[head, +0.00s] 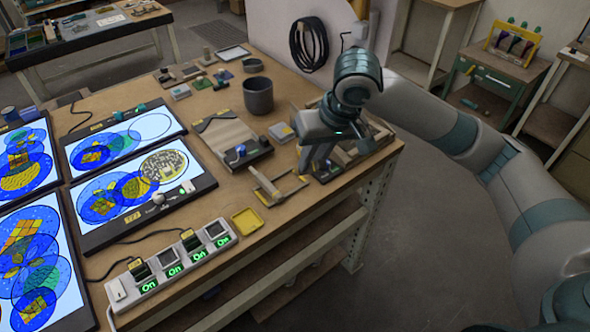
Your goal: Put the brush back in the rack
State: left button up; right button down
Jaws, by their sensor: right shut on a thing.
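My right gripper (318,158) points down over the right end of the workbench, its arm coming in from the right. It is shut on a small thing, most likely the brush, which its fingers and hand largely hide. A low wooden rack-like frame (268,187) with upright ends stands on the bench just left of and in front of the gripper. A wooden tray or box (350,154) lies behind and beside the gripper, partly covered by it. I cannot tell for sure which of these is the brush rack. My left gripper is out of view.
Lit panels with blue and yellow glass discs (140,195) fill the bench's left side. A power strip (170,262) and a yellow dish (247,221) are near the front edge. A dark grey pot (258,95) and a tool roll (228,138) stand farther back.

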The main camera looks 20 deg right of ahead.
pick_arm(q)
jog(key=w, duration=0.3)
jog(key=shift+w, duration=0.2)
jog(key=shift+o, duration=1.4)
pick_arm(e)
jog(key=shift+f, duration=0.1)
jog(key=shift+w+a+f, duration=0.1)
jog(key=shift+w+a, duration=0.05)
jog(key=shift+a, duration=0.05)
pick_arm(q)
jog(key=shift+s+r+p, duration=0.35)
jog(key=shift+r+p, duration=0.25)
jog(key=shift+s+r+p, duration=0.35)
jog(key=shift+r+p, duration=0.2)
pick_arm(e)
jog(key=shift+w+a+f+n+t+y, duration=0.1)
jog(key=shift+w+f+n+t+y, duration=0.55)
jog(key=shift+w+f+t, duration=1)
jog(key=shift+w+a+f+n+t+y, duration=0.15)
jog(key=shift+w+f+n+t+y, duration=0.5)
jog(key=shift+w+f+t, duration=0.95)
jog(key=shift+w+a+f+n+t+y, duration=0.1)
jog(key=shift+w+f+n+t+y, duration=0.3)
jog(key=shift+w+f+n+t, duration=1.25)
jog(key=shift+w+r+m, duration=0.45)
jog(key=shift+r+m, duration=0.15)
jog(key=shift+m, duration=0.15)
jog(key=shift+g, duration=0.3)
